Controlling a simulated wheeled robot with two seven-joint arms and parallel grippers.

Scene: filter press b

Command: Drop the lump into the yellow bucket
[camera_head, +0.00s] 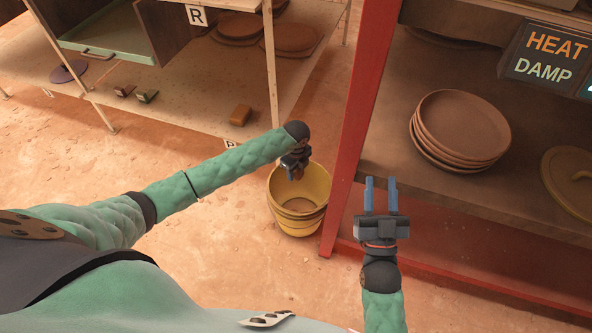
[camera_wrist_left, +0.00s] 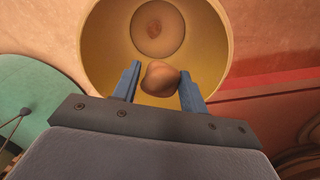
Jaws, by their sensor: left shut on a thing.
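The yellow bucket (camera_head: 300,222) stands on the floor between the wooden rack and the red-framed shelf in the head view. My left gripper (camera_head: 296,172) is over the bucket's opening, pointing down. In the left wrist view my left gripper (camera_wrist_left: 157,82) is shut on a brown lump (camera_wrist_left: 158,79), with one blue finger on each side. The bucket (camera_wrist_left: 100,47) lies beyond the lump there, with a round brownish area at its bottom. My right gripper (camera_head: 381,190) is open and empty in front of the red-framed shelf, its two blue fingers apart.
The red post (camera_head: 365,90) rises close to the right of the bucket. A stack of brown plates (camera_head: 460,130) sits on the right shelf, below a HEAT DAMP sign (camera_head: 546,55).

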